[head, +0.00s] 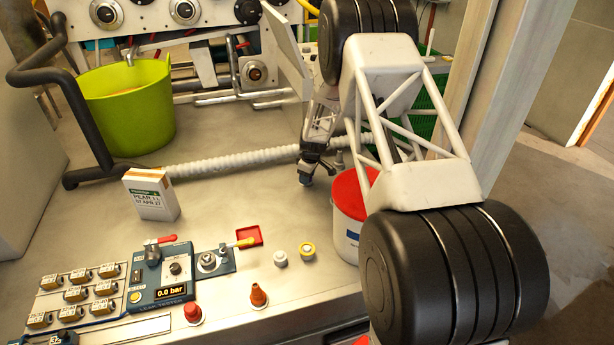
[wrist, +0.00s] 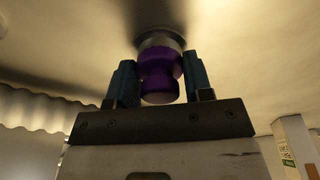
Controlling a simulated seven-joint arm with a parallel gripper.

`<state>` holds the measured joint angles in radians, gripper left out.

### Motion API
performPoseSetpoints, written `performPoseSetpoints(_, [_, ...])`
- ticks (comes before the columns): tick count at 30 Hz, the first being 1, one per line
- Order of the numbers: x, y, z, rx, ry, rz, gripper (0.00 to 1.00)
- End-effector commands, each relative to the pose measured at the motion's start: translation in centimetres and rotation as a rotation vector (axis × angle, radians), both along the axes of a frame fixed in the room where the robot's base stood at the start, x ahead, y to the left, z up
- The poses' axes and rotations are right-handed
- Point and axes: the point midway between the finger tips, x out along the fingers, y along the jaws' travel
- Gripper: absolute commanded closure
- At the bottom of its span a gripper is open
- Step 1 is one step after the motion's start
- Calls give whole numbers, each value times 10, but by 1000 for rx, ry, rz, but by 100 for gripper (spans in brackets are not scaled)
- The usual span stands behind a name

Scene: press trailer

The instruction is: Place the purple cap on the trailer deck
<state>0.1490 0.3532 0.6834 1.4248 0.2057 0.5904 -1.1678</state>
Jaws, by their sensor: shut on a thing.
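The purple cap (wrist: 160,75) sits between the two blue-grey fingers of my gripper (wrist: 161,82), which is shut on it. A grey round piece (wrist: 160,41) shows at the cap's far end, close to the pale deck surface (wrist: 235,50). A dark shadow falls there; I cannot tell whether it touches. In the head view my gripper (head: 306,180) points down, low over the middle of the trailer deck (head: 240,200), left of the red-lidded bucket. The cap is too small and hidden to make out clearly in that view.
The red-lidded bucket (head: 347,225) stands close right of my gripper. A ribbed hose (head: 230,163) crosses behind it. A green tub (head: 128,110) and white box (head: 151,195) stand left. Leak tester (head: 162,275), red tray (head: 249,235) and small caps (head: 306,251) line the front.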

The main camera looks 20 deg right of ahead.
Motion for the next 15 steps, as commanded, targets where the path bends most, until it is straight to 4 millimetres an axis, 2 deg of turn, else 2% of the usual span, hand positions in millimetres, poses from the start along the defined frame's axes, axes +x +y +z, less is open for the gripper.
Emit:
performPoseSetpoints(1, [0, 0, -1, 0, 0, 0, 100])
performPoseSetpoints(2, [0, 0, -1, 0, 0, 0, 49])
performPoseSetpoints(6, [0, 0, -1, 0, 0, 0, 28])
performPoseSetpoints(15, [0, 0, -1, 0, 0, 0, 28])
